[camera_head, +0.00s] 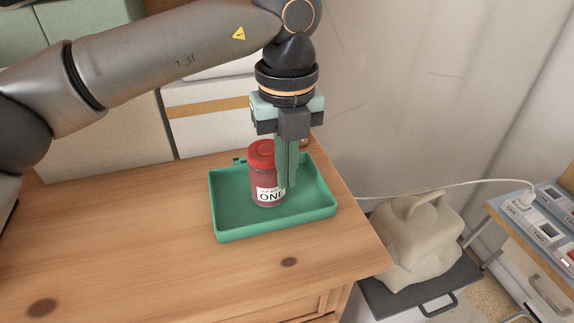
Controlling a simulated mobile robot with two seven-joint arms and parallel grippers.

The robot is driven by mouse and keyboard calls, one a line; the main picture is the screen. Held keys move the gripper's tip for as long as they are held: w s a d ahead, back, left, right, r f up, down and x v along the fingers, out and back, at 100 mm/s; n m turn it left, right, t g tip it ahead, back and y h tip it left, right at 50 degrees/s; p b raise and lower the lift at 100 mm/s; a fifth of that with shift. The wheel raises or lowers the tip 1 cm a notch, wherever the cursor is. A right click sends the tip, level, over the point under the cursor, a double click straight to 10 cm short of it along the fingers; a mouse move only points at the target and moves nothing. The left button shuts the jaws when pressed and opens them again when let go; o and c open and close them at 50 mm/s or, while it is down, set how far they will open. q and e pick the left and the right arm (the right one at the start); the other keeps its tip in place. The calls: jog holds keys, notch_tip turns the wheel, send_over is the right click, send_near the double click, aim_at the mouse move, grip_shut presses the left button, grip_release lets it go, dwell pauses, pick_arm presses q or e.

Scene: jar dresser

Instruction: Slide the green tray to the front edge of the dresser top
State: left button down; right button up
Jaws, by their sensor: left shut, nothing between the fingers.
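The green tray (277,229) lies on the wooden dresser top (130,240), near its right end. Bare wood shows between the tray and the front edge. A red jar (262,160) with a label reading "ONE" stands upright in the tray. My left gripper (287,184) points straight down just right of the jar, over the tray. Its fingers are shut with nothing between them. I cannot tell whether the fingertips touch the tray floor or the jar. My right gripper is not in view.
Pale boxes (110,130) stand behind the dresser. A white cable (440,189) runs to a power strip on a small table at far right. The dresser top left of the tray is clear.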

aim_at(287, 204)
pick_arm(q)
notch_tip(287, 204, down, 7)
jog(key=shift+f+p, duration=0.1)
jog(key=shift+p, duration=0.25)
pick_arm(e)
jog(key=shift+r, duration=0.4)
